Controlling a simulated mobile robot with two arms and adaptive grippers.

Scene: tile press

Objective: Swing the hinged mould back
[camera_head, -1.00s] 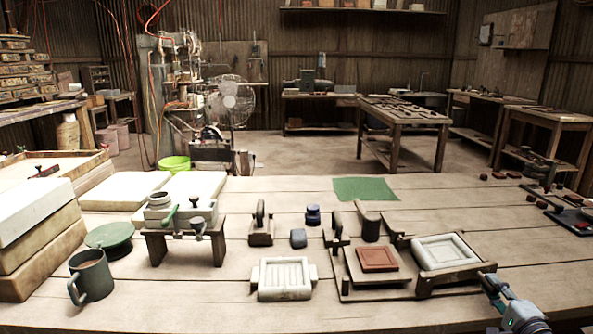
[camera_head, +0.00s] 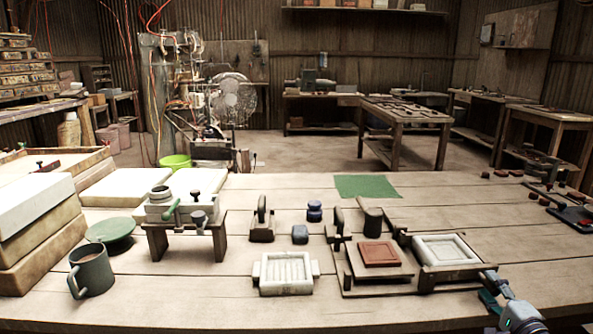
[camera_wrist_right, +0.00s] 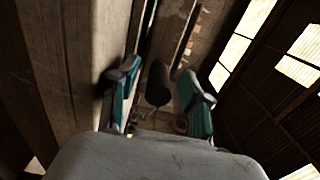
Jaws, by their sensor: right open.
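The hinged mould, a pale frame with a recessed rectangle (camera_head: 445,249), lies folded out to the right on a dark wooden support. A red-brown clay tile (camera_head: 379,254) lies on the wooden press plate (camera_head: 350,268) to its left. My right gripper (camera_head: 489,287) is open at the near right corner of the mould; I cannot tell whether it touches. In the right wrist view, the teal fingers (camera_wrist_right: 160,78) are apart with a dark rounded grip (camera_wrist_right: 158,86) showing between them, nothing clamped. My left gripper is not in view.
A second pale mould (camera_head: 286,273) lies left of the press. A green mat (camera_head: 366,187) lies further back. A mug (camera_head: 92,271) and a small stand (camera_head: 186,232) are at left. The table's front middle is clear.

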